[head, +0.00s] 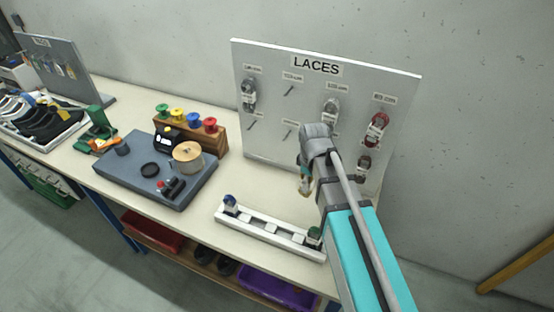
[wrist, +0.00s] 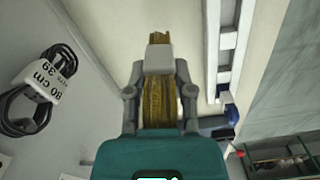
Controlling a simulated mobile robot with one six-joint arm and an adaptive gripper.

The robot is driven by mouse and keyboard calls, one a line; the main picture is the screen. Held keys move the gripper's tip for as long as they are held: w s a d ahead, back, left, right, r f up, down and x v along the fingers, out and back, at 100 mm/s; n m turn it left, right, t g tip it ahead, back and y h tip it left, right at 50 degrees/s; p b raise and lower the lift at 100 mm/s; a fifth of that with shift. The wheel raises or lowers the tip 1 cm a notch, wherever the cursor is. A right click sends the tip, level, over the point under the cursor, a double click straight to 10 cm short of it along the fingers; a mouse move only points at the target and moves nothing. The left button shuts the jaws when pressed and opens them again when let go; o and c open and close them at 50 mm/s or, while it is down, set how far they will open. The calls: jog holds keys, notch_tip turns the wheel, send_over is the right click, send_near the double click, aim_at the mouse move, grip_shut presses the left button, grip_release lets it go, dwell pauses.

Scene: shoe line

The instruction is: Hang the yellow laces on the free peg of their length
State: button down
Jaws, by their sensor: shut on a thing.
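My gripper (wrist: 158,90) is shut on the yellow laces (wrist: 160,115), a bundle with a pale band, seen in the wrist view. In the head view my gripper (head: 305,182) is in front of the lower part of the LACES board (head: 268,140), over the table. Only a small yellowish part of the bundle shows there. The board's upper row has an empty peg (head: 290,90) between hung bundles; two lower-left pegs (head: 251,125) and (head: 289,133) look empty. My arm hides part of the lower row. The peg labels are too small to read surely.
Hung bundles include grey-black laces (head: 248,96), grey-white laces (head: 331,112), red laces (head: 377,129) and dark laces (head: 364,166). Black laces (wrist: 26,108) tagged 80 cm show in the wrist view. A white slotted rack (head: 262,231) lies on the table below my gripper.

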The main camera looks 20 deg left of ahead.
jog(key=shift+a, duration=0.15)
jog(key=w+a+r+n+p, duration=0.1)
jog(key=w+a, duration=0.4)
jog(key=a, duration=0.6)
jog(key=shift+a+n, duration=0.3)
jog(key=shift+n, duration=0.3)
jog(key=shift+w+r, duration=0.1)
jog(key=shift+w, duration=0.2)
